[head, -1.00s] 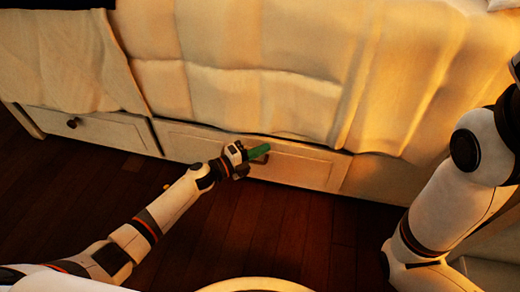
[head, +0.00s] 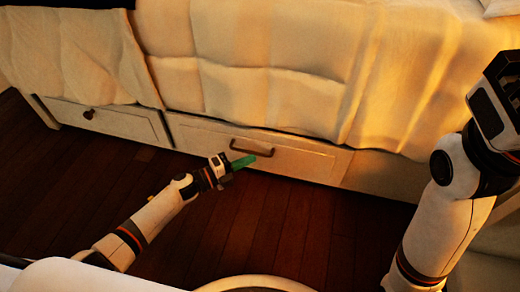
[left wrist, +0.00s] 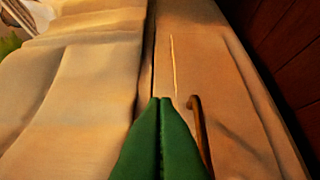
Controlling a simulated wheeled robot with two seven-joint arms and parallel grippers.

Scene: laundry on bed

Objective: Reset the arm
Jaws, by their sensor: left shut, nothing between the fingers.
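My left gripper (head: 243,162) has green fingers, shut together with nothing between them. In the head view it is in front of the drawer under the bed, just below and left of the dark curved handle (head: 252,150), and appears apart from it. In the left wrist view the shut green fingers (left wrist: 161,140) point along the drawer front, with the handle (left wrist: 199,135) beside them on the right. My right arm (head: 440,220) rises at the right edge of the head view; its fingers are not seen.
The bed with a cream cover (head: 270,60) fills the back. The handled drawer (head: 305,160) looks closed, as does a left drawer (head: 115,120) with a round knob (head: 88,114). The dark wooden floor (head: 290,220) in front is clear.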

